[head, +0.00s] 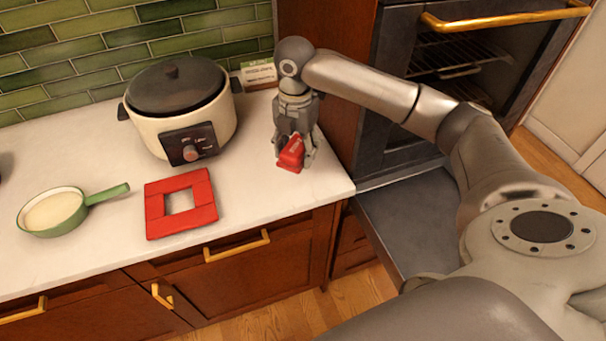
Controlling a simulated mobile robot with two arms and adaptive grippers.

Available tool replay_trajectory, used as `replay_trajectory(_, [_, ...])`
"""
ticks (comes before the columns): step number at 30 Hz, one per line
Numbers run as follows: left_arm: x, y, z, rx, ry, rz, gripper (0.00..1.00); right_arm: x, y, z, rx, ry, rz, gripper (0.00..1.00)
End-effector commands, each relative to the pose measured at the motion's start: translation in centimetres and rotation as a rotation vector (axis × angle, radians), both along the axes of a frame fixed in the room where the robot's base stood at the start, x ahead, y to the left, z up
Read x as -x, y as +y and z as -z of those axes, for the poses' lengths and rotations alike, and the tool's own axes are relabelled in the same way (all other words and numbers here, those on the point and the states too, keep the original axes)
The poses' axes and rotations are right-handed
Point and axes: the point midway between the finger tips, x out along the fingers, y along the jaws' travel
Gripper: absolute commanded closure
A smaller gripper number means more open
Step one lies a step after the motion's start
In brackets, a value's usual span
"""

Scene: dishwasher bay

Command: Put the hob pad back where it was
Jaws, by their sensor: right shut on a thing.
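A flat red square ring (152,212) with an open middle lies on the white counter, in front of the slow cooker. It looks made of several flat red strips. My right gripper (294,160) points down near the counter's right end and is shut on a small red block (291,153) with faint pale marks. The fingers hide part of the block, and I cannot tell whether it touches the counter. Which red thing is the hob pad is not clear from this view. My left gripper is not in view.
A cream slow cooker (210,125) with a dark lid stands at the back. A green-handled pan (51,232) lies at the left. A small labelled box (259,73) stands by the tiled wall. Right of the counter, the oven (397,144) stands open. Bare counter lies between the ring and my gripper.

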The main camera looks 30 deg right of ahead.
Motion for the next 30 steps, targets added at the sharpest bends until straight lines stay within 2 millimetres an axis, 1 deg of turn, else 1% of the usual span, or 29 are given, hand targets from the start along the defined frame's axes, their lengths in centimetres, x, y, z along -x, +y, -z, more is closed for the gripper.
replay_trajectory(3, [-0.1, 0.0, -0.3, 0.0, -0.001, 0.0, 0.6, -0.8, -1.3, 0.0, 0.001, 0.003, -0.171, 0.69])
replay_trajectory(6, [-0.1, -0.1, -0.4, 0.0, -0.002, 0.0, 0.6, -1.2, -2.0, 0.1, 0.002, 0.004, -0.289, 0.69])
replay_trajectory(9, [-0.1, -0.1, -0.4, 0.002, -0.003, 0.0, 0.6, -1.5, -2.6, 0.2, 0.004, 0.004, -0.371, 0.69])
replay_trajectory(12, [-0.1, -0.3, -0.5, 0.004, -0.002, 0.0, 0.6, -1.7, -2.9, 0.3, 0.003, 0.005, -0.416, 0.69])
replay_trajectory(14, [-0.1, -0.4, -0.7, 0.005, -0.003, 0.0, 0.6, -1.7, -3.0, 0.7, 0.003, 0.006, -0.43, 0.69])
replay_trajectory(21, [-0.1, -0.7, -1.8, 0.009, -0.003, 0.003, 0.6, -1.6, -2.9, 4.9, 0.003, 0.01, -0.439, 0.69])
replay_trajectory(26, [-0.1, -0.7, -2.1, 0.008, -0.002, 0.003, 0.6, -1.7, -3.0, 6.5, 0.003, 0.005, -0.438, 0.69])
replay_trajectory(30, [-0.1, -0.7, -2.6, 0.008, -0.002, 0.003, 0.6, -1.6, -3.0, 8.4, 0.004, 0.009, -0.437, 0.69])
